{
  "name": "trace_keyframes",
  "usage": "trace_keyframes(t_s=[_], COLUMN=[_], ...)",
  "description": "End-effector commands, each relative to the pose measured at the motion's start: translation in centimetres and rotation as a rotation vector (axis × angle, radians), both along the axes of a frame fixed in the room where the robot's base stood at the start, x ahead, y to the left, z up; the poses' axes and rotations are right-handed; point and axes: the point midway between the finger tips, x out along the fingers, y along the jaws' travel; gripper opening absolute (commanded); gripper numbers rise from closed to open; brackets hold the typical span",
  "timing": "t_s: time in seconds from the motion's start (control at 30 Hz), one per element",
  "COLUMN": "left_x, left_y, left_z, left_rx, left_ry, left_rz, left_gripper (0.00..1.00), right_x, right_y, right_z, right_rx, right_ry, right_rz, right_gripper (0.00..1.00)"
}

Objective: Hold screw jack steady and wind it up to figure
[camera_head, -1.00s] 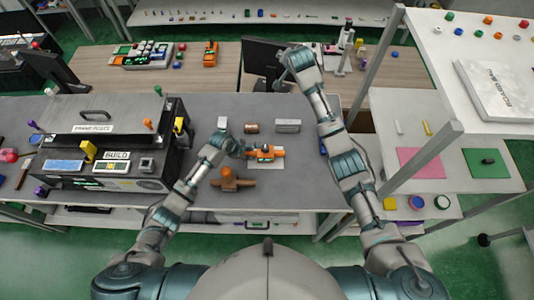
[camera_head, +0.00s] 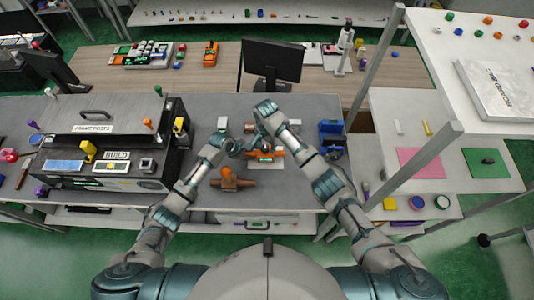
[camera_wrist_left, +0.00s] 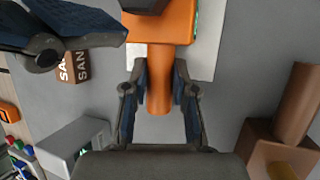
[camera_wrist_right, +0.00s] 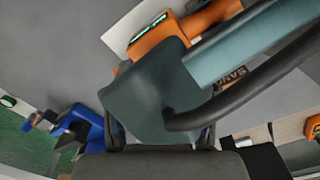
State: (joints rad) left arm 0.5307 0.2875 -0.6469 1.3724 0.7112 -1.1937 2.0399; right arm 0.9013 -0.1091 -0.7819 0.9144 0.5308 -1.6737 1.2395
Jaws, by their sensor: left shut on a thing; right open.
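The screw jack (camera_head: 266,153) is an orange body with a small green display, on a white plate (camera_head: 266,165) on the grey bench. My left gripper (camera_head: 241,149) has come in from the left and is shut on the jack's orange cylindrical end. In the left wrist view the fingers (camera_wrist_left: 159,88) straddle that cylinder below the orange body (camera_wrist_left: 165,27). My right gripper (camera_head: 256,128) is open, above and behind the jack. In the right wrist view a teal-grey arm part hides most of the space between its fingers; the jack (camera_wrist_right: 160,38) shows beyond.
A brown and orange fixture (camera_head: 230,180) stands in front of the jack. A blue fixture (camera_head: 331,138) stands to the right. A grey block (camera_head: 290,125) and a brown block marked SAND (camera_wrist_left: 73,67) lie behind.

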Motion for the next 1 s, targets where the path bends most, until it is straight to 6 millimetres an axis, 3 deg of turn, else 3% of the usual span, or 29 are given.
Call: trace_keyframes(t_s=[0.23, 0.6, 0.83, 0.97, 1.0], left_x=[-0.2, -0.2, -0.2, -0.1, -0.1], left_y=[0.2, 0.2, 0.2, 0.2, 0.2], left_z=[-0.4, -0.4, -0.4, -0.4, -0.4], left_rx=[0.007, 0.007, 0.005, 0.005, 0.005], left_ry=[0.007, 0.007, 0.008, 0.007, 0.007], left_rz=[0.001, 0.001, 0.0, 0.001, 0.001], left_gripper=[0.0, 0.0, 0.0, 0.0, 0.0], right_x=[0.0, 0.0, 0.0, 0.0, 0.0], right_y=[0.0, -0.1, -0.1, -0.1, -0.1], right_z=[-2.4, -3.0, -3.1, -3.2, -3.2], right_rx=[0.0, 0.0, 0.001, -0.001, -0.001], right_ry=[0.0, -0.001, -0.001, 0.002, 0.002], right_rz=[0.0, 0.0, 0.0, 0.0, 0.0], right_gripper=[0.56, 0.56, 0.0, 0.0, 0.41])
